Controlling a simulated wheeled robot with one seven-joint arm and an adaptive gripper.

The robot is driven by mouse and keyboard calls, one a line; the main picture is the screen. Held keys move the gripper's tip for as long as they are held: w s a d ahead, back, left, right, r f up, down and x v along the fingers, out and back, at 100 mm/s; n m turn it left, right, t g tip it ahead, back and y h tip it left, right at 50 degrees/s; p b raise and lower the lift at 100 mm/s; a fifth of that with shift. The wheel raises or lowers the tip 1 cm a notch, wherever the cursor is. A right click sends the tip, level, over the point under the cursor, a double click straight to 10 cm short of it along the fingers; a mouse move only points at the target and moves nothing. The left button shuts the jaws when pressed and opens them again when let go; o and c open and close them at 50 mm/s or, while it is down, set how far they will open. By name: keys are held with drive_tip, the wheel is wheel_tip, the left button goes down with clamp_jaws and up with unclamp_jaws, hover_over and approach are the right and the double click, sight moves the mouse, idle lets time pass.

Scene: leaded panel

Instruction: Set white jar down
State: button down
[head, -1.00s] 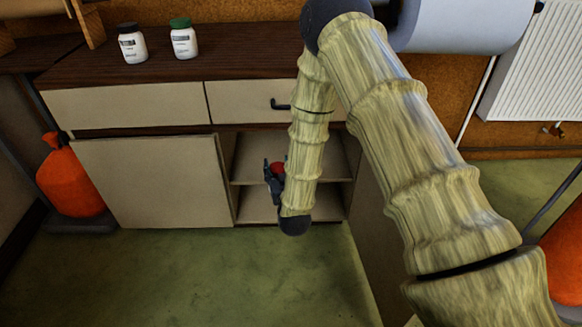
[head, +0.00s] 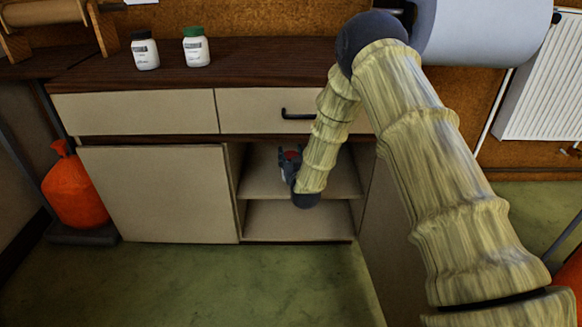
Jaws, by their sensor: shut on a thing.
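My gripper (head: 288,162) is in front of the open part of the cabinet, at the height of the middle shelf (head: 335,185). It is shut on a white jar (head: 289,174) with a red lid (head: 291,153). The jar looks upright, and its right side is partly hidden by the gripper and my arm. I cannot tell whether its base touches the shelf.
Two white jars, one with a black lid (head: 145,52) and one with a green lid (head: 196,48), stand on the dark worktop (head: 265,55). The lower shelf space (head: 290,220) looks empty.

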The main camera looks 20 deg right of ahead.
drive_tip(key=shift+w+f+b, duration=0.1)
drive_tip(key=shift+f+b, duration=1)
drive_tip(key=shift+f, duration=0.6)
drive_tip(key=shift+f, duration=0.15)
drive_tip(key=c, duration=0.6)
unclamp_jaws()
drive_tip(key=shift+c, duration=0.2)
